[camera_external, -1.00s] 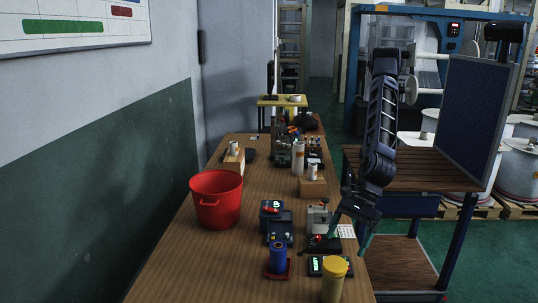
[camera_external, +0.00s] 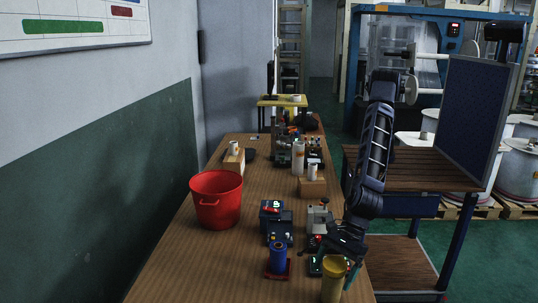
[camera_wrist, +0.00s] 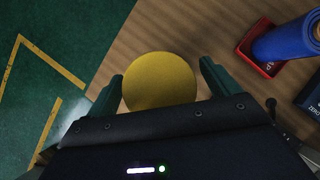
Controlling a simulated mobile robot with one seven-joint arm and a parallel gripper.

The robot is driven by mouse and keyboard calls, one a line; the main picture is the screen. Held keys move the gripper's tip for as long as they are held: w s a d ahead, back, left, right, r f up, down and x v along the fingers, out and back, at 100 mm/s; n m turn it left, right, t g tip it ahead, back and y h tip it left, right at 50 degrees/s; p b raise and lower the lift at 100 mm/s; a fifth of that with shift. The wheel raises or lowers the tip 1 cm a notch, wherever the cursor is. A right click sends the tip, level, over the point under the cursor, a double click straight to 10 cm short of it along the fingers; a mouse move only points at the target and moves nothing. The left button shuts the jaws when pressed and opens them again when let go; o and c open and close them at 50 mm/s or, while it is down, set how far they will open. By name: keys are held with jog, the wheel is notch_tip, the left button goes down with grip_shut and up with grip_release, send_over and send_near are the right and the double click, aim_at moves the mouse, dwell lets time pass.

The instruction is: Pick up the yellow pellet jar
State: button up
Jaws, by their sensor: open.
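The yellow pellet jar (camera_external: 334,280) stands upright at the near right edge of the wooden table, with its lid uppermost. In the wrist view the jar's round yellow lid (camera_wrist: 160,82) lies between the two green fingers of my gripper (camera_wrist: 161,88). My gripper (camera_external: 334,270) is open, with one finger on each side of the jar. Whether a finger touches the jar cannot be told. The lower part of the jar is hidden under the lid in the wrist view.
A blue cylinder (camera_external: 278,257) on a red base stands just left of the jar. Dark devices (camera_external: 276,220) and a red bucket (camera_external: 217,200) stand farther back on the table (camera_external: 190,265). The table edge is close to the jar; green floor (camera_wrist: 50,70) lies beyond it.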

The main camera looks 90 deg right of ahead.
jog(key=shift+w+a+f, duration=0.2)
jog(key=shift+w+f, duration=0.05)
jog(key=shift+f, duration=0.25)
jog(key=shift+c, duration=0.2)
